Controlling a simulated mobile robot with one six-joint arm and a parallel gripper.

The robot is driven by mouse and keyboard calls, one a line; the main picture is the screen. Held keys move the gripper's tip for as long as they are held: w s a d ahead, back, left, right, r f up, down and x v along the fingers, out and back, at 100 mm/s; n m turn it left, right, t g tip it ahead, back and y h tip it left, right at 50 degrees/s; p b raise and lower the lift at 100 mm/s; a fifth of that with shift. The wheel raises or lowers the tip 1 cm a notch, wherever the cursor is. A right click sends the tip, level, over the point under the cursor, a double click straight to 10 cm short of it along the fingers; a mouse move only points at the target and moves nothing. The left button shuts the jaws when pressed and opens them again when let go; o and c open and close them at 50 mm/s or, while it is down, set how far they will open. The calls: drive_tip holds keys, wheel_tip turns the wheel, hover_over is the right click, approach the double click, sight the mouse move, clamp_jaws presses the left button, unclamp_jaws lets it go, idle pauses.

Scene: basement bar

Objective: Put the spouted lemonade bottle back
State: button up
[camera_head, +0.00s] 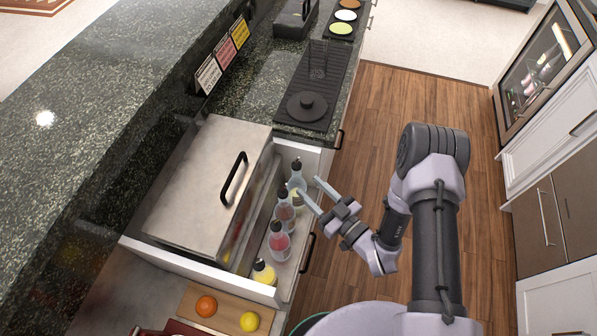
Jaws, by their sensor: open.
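Several dark-spouted clear bottles stand in a row in the narrow open well beside the steel bin. The far bottle (298,175) is clear with some pale yellow low down. Closer come a pale pink bottle (284,212), a red-pink bottle (279,244) and a yellow bottle (263,273). I cannot tell for sure which is the lemonade. My gripper (311,186) is open, its fingers pointing at the far bottle from the right. One finger overlaps that bottle's lower part in the picture; whether they touch is unclear. Nothing is seen held.
The well's front wall (304,236) runs along the bottles' right side. The steel bin lid (215,180) with a black handle is left of them. A dark bar mat (318,85) lies beyond. An orange (206,306) and a lemon (250,321) lie on a board in front.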

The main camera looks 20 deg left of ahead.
drive_tip(key=w+d+r+m+t+h, duration=0.2)
drive_tip(key=w+d+r+h, duration=0.3)
drive_tip(key=w, duration=0.3)
drive_tip(key=w+d+r+m+t+h, duration=0.2)
drive_tip(key=w+d+r+h, duration=0.1)
drive_tip(key=w+d+r, duration=0.4)
drive_tip(key=w+d+r+m+h, duration=0.1)
drive_tip(key=d+r+m+h, duration=0.4)
drive_tip(key=d+r, duration=0.35)
drive_tip(key=s+d+r+m+g+h, duration=0.25)
drive_tip(key=s+d+r+m, duration=0.2)
drive_tip(key=s+r, duration=0.35)
drive_tip(key=s+a+r+m+g, duration=0.1)
drive_tip(key=s+r+m, duration=0.1)
drive_tip(key=s, duration=0.8)
drive_tip(key=s+a+r+m+g+y, duration=0.1)
drive_tip(key=s+r+g, duration=0.1)
drive_tip(key=s, duration=0.9)
drive_tip(key=shift+s+m, duration=0.2)
drive_tip(key=shift+m, duration=0.15)
